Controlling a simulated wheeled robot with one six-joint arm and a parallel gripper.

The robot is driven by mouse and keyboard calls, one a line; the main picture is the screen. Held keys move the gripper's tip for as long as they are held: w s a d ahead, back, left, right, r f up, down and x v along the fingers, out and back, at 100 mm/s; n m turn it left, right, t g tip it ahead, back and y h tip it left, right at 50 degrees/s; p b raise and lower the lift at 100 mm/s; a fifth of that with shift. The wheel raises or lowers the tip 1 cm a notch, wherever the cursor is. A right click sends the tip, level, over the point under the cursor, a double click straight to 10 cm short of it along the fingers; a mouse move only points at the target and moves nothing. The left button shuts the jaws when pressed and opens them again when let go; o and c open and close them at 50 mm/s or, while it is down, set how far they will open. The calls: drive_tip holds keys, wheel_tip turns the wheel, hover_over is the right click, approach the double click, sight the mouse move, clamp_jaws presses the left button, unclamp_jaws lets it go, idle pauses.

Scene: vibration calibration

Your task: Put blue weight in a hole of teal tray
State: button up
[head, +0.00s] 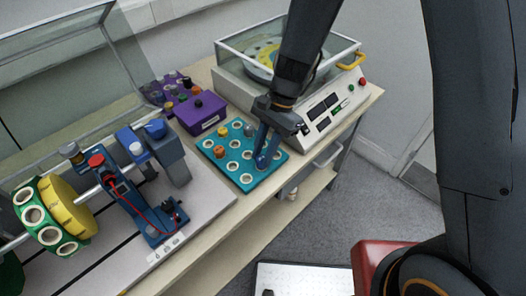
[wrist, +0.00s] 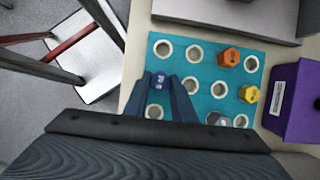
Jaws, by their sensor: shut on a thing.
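The teal tray (head: 257,179) lies on the bench, with rows of white-rimmed holes; it also shows in the wrist view (wrist: 205,71). My gripper (head: 262,158) points down over the tray's right part. In the wrist view, the blue fingers (wrist: 160,88) are shut on the small blue weight (wrist: 159,80), which has pale markings on top. The weight is over a hole position in the row between the tray's edge rows; I cannot tell whether it is inside the hole. An orange weight (wrist: 229,57), a yellow weight (wrist: 249,93) and a grey weight (wrist: 217,118) sit in other holes.
A purple box (head: 201,112) stands behind the tray. A white machine (head: 325,112) with a clear-walled top stands close on the tray's right. A blue fixture with a yellow and green wheel (head: 68,208) is on the left. Several tray holes are empty.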

drive_tip(key=shift+f, duration=0.4)
drive_tip(key=o, duration=1.1)
drive_tip(key=b+v, duration=0.2)
drive_tip(key=v, duration=0.5)
drive_tip(key=shift+d+r, duration=0.15)
drive_tip(key=shift+r, duration=0.2)
drive_tip(key=shift+w, duration=0.15)
